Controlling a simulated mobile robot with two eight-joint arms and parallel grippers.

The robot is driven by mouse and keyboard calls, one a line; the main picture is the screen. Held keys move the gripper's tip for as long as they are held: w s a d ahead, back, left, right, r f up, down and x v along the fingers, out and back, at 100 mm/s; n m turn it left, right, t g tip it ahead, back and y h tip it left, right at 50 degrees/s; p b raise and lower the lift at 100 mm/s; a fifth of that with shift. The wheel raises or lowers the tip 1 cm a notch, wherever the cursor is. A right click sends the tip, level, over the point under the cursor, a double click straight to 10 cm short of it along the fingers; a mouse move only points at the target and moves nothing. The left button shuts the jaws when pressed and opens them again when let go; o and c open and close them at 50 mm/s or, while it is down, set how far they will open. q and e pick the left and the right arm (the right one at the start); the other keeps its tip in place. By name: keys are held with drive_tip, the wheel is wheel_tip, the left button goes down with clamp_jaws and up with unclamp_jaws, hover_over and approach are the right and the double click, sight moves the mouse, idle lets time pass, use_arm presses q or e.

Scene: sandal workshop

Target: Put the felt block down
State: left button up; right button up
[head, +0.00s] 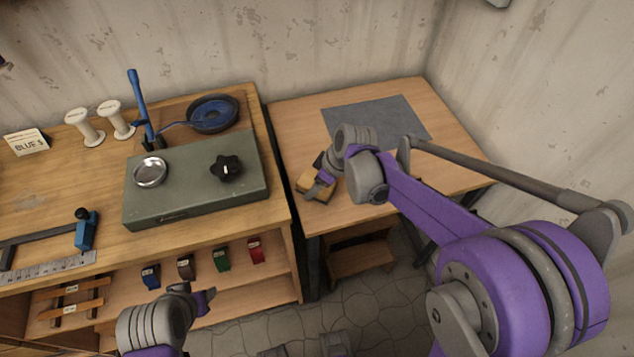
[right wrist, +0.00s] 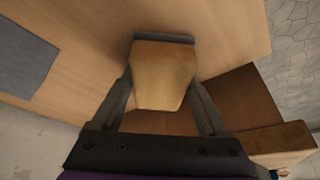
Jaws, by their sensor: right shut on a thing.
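The felt block (right wrist: 165,75) is a tan block with a dark grey strip along its far end. My right gripper (head: 322,178) is shut on it, with one finger on each side in the right wrist view. In the head view the block (head: 312,186) is at the left front part of the right-hand wooden table (head: 455,165). I cannot tell whether it touches the tabletop. A grey mat (head: 385,112) lies flat at the back of that table, beyond the gripper. My left gripper (head: 203,298) is in front of the workbench shelf, and its fingers are too unclear to read.
The workbench (head: 60,195) on the left carries a green box (head: 190,200) with a metal dish and black knob, a blue pan (head: 212,113), white spools and a ruler. A wooden stool (head: 360,262) stands under the right table. The tabletop around the mat is clear.

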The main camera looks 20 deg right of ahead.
drive_tip(key=shift+f, duration=0.2)
drive_tip(key=o, duration=1.1)
drive_tip(key=shift+s, duration=0.15)
drive_tip(key=shift+f, duration=0.1)
